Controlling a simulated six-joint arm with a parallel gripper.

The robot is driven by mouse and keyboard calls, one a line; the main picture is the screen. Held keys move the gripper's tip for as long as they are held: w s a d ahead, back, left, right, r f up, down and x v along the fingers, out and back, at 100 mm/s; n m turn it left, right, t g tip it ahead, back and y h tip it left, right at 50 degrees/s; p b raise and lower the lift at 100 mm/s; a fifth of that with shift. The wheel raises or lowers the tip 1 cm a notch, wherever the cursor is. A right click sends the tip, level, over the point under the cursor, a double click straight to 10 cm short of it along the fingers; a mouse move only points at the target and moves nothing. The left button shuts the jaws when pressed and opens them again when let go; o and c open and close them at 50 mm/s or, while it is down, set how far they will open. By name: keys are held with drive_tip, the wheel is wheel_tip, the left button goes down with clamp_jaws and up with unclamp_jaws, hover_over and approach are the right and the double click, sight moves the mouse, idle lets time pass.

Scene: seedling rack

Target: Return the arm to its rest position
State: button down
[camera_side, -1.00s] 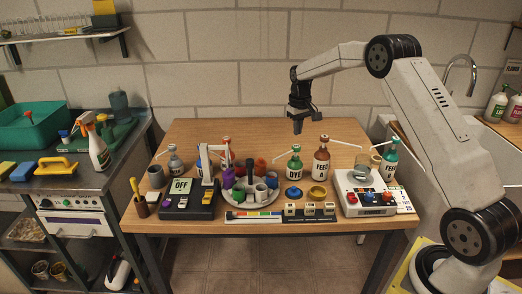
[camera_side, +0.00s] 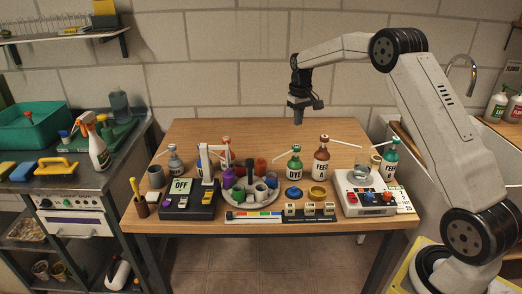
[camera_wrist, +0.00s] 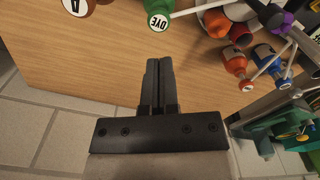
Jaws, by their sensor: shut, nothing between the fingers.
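My gripper (camera_side: 298,122) hangs pointing down above the back part of the wooden table (camera_side: 225,130), well clear of the things on it.
A round tray (camera_side: 250,203) with small pots, a scale (camera_side: 190,205) marked OFF and a white device (camera_side: 364,202) with knobs stand on the table. The side bench (camera_side: 70,180) holds a spray bottle (camera_side: 98,150). The table's back middle is clear.

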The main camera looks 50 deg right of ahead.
drive_tip(key=s+a+n+t, duration=0.1)
drive_tip(key=s+a, duration=0.3)
drive_tip(key=a, duration=0.3)
drive_tip(key=s+a+n, duration=0.1)
drive_tip(key=s+a, duration=0.4)
drive_tip(key=a, duration=0.2)
drive_tip(key=s+a+f, duration=0.2)
drive_tip(key=s+a, duration=0.2)
drive_tip(key=s, duration=0.3)
drive_tip(key=s+a+f+n+t, duration=0.1)
drive_tip(key=s+a+f, duration=0.1)
drive_tip(key=s+a, duration=0.3)
drive_tip(key=s, duration=0.3)
drive_tip(key=shift+s+f+t, duration=0.15)
drive_tip(key=shift+t, duration=0.15)
